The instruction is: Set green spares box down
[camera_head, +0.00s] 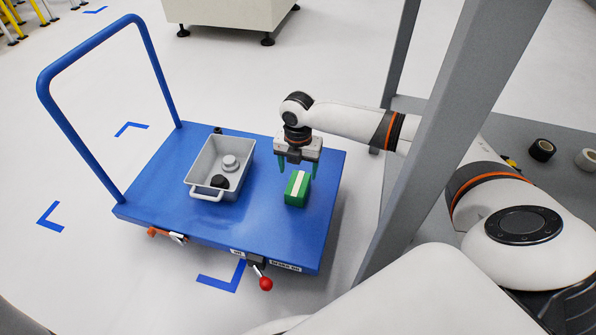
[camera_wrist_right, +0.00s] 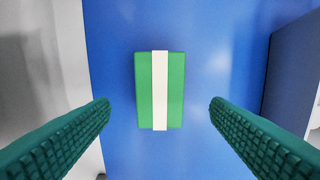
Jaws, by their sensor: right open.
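The green spares box (camera_head: 296,190) with a white stripe rests on the blue cart deck (camera_head: 262,235), right of the grey bin. My right gripper (camera_head: 295,170) is just above the box with its jaws apart. In the right wrist view the box (camera_wrist_right: 160,90) lies between and beyond the two green fingers (camera_wrist_right: 160,108), with blue deck showing on both sides of it. The fingers do not touch it. My left gripper is not in view.
A grey bin (camera_head: 206,180) with a light round part (camera_head: 231,162) and a dark part (camera_head: 220,181) stands on the cart. The cart's blue handle (camera_head: 85,60) rises at left. A grey post (camera_head: 440,130) stands right of the cart, beside a grey table (camera_head: 530,130) holding rolls.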

